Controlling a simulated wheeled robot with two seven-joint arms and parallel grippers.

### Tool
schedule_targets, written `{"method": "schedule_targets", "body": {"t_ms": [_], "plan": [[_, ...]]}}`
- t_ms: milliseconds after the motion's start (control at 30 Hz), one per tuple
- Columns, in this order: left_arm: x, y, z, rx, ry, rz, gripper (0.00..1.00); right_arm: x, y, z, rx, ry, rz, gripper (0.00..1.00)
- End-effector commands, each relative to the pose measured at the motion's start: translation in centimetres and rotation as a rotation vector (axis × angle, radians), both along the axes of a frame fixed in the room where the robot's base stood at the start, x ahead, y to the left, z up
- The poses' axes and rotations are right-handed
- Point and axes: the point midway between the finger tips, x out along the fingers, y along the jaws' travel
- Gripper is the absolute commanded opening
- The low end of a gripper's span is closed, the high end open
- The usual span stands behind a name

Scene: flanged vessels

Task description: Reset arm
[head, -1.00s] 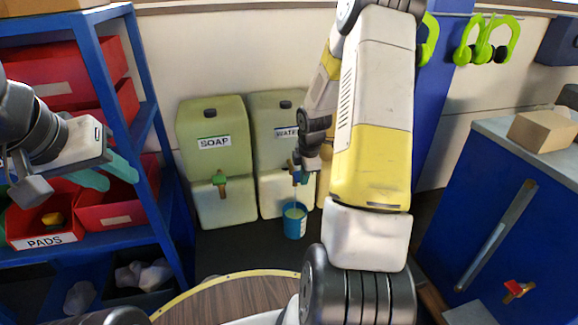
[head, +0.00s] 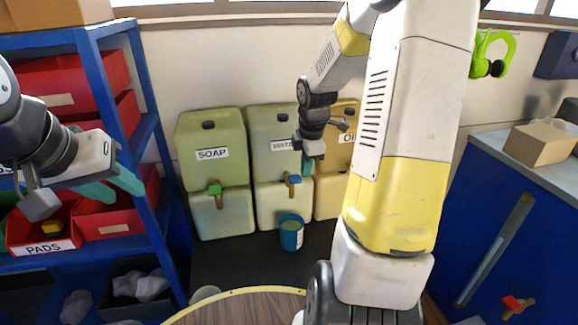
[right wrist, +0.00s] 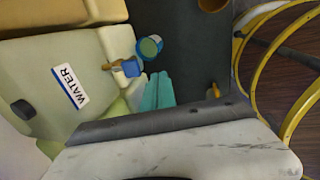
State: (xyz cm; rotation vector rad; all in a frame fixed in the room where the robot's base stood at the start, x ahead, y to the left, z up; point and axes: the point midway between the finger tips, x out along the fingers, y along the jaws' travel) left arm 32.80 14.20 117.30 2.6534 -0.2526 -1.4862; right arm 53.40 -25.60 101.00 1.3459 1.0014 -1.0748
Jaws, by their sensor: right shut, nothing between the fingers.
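My right gripper (head: 308,168) is raised in front of the WATER vessel (head: 272,150), above its blue-handled tap (head: 292,180). In the right wrist view its teal fingers (right wrist: 158,90) are together and empty, apart from the tap (right wrist: 128,67). My right arm's yellow and white links fill the middle right of the head view and partly cover the vessel marked OIL (head: 342,115). My left gripper (head: 112,186) is at the left, in front of the shelf, with its teal fingers apart and nothing between them.
A blue bucket (head: 291,233) stands on the dark floor below the WATER tap. The SOAP vessel (head: 212,150) is to the left. A blue shelf (head: 150,130) with red bins is near my left gripper. A wooden round table (head: 240,308) is in front.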

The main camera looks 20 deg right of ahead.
Motion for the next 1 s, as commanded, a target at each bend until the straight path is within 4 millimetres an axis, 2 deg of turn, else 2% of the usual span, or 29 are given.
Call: {"method": "schedule_targets", "body": {"t_ms": [400,467,567,667,800,900,1000], "plan": [[0.0,0.0,0.0,0.000,0.000,0.000,0.36,-0.2,0.1,0.4,0.001,-0.001,-0.004,0.00],[0.0,0.0,0.0,0.000,0.000,0.000,0.36,-0.4,0.3,1.0,0.004,-0.008,-0.026,0.00],[0.0,0.0,0.0,0.000,0.000,0.000,0.36,-1.5,1.2,3.1,0.023,-0.032,-0.121,0.00],[0.0,0.0,0.0,0.000,0.000,0.000,0.36,-3.7,2.8,6.5,0.073,-0.078,-0.296,0.00],[0.0,0.0,0.0,0.000,0.000,0.000,0.36,-8.1,5.5,11.0,0.203,-0.141,-0.597,0.00],[0.0,0.0,0.0,0.000,0.000,0.000,0.36,-11.5,7.3,13.4,0.327,-0.171,-0.808,0.00],[0.0,0.0,0.0,0.000,0.000,0.000,0.36,-14.8,8.8,14.9,0.459,-0.177,-0.997,0.00]]}}
